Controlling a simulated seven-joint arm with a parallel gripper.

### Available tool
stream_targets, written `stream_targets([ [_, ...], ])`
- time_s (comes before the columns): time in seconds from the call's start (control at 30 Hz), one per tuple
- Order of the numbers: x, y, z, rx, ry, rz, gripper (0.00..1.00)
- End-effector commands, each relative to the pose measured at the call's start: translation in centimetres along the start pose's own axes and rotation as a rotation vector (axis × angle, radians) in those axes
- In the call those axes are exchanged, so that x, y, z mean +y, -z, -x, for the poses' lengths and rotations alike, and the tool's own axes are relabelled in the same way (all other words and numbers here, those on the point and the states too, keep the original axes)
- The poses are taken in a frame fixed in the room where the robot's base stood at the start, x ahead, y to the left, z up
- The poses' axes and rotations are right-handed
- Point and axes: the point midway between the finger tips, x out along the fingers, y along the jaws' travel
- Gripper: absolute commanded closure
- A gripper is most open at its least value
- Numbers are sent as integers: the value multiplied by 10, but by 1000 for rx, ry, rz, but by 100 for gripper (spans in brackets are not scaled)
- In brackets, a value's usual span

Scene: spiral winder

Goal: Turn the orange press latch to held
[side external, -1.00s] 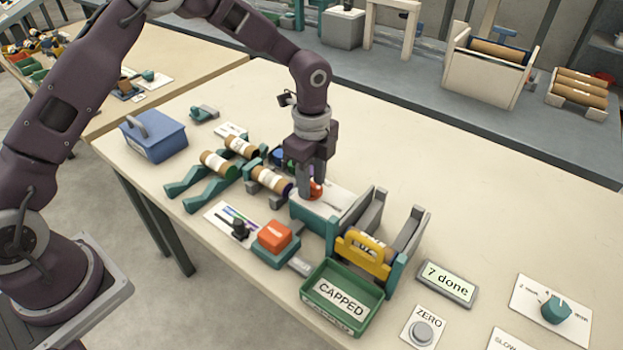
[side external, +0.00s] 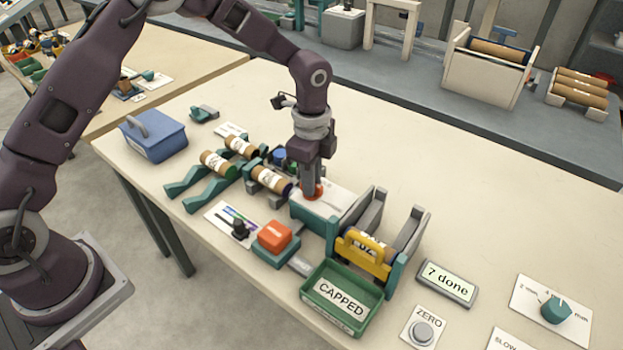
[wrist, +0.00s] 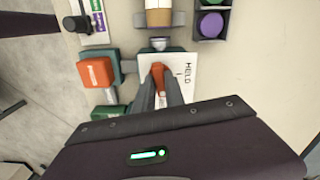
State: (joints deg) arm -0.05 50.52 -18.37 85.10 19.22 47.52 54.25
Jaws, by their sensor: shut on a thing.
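The orange press latch (wrist: 158,74) sits on a white-topped teal block (side external: 309,213). In the wrist view its visible end points up the picture, with a slight tilt. The word HELD (wrist: 186,75) is printed on the white plate to its right, with a small mark below it. My gripper (wrist: 160,92) points down from above with its fingers shut on the latch. In the side view only a little of the latch shows around the fingertips. The fingers hide much of the latch and part of the plate.
An orange button (side external: 274,235) on a teal base stands left of the block. A yellow guard (side external: 363,251) and grey uprights stand to its right, with the green CAPPED tray (side external: 340,297) in front. Cardboard tubes (side external: 270,180) lie behind left.

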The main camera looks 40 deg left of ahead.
Motion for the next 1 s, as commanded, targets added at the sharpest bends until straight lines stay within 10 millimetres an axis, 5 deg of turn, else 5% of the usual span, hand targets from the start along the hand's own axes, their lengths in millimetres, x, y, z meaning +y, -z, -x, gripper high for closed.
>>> stream_targets([
  [1.0,0,0,1,0,2,954,100],
])
